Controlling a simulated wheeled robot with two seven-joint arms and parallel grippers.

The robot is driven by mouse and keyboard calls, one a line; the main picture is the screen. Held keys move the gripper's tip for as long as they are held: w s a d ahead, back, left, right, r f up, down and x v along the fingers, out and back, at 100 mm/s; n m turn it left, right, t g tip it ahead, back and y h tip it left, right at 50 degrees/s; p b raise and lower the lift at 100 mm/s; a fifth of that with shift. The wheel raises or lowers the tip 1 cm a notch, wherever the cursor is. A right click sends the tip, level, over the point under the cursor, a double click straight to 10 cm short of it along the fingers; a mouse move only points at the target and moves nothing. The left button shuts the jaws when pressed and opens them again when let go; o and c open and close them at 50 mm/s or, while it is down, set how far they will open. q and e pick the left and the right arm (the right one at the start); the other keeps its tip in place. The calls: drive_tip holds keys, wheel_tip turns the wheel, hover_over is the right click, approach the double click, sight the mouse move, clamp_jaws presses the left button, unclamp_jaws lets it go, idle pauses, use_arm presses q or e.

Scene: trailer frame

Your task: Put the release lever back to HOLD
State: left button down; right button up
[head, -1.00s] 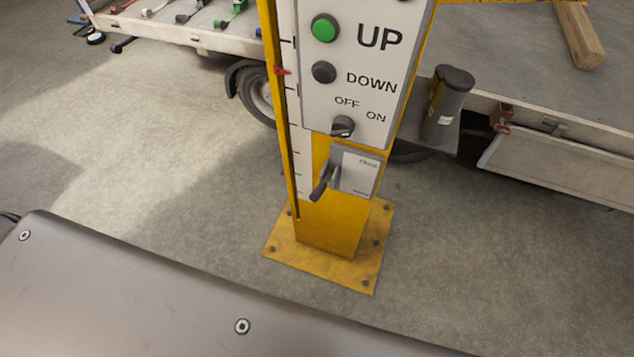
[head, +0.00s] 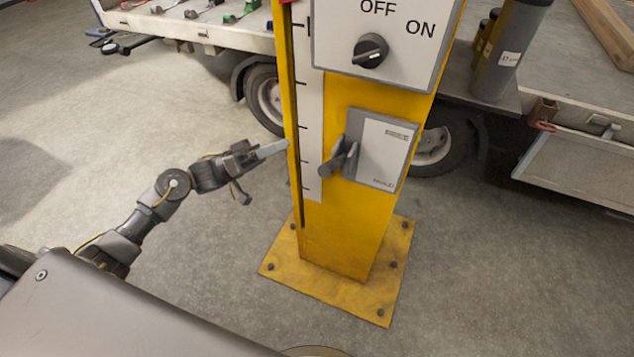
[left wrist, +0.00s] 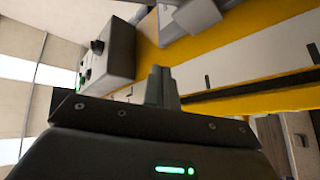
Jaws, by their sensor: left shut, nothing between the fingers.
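The release lever (head: 338,158) is a dark grey handle on the left side of a grey plate (head: 382,150) on the yellow post. It slants down and to the left. The plate's white label has small print at top and bottom; the lower word looks like HOLD. My left gripper (head: 270,150) is shut and empty, left of the post, its fingers pointing right toward the lever, with a gap between. In the left wrist view its closed fingers (left wrist: 161,88) stand before the post, which lies sideways. My right gripper is not in view.
A control box with an OFF/ON knob (head: 370,50) sits above the lever plate. The post (head: 340,235) stands on a bolted yellow base plate (head: 285,275). A white scale strip (head: 312,130) runs along its left side. A trailer stands behind. Floor left of the post is clear.

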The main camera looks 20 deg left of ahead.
sight(335, 164)
use_arm(q)
drive_tip(key=s+r+m+g+h, duration=0.1)
drive_tip(key=g, duration=0.1)
drive_tip(key=s+d+r+m+g+h, duration=0.1)
drive_tip(key=s+r+g, duration=0.1)
drive_tip(key=shift+s+d+r+m+b, duration=0.1)
drive_tip(key=shift+s+d+m+b, duration=0.05)
drive_tip(key=shift+s+m+b, duration=0.15)
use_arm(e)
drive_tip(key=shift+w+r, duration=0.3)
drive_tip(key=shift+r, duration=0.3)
use_arm(q)
drive_tip(key=shift+w, duration=0.1)
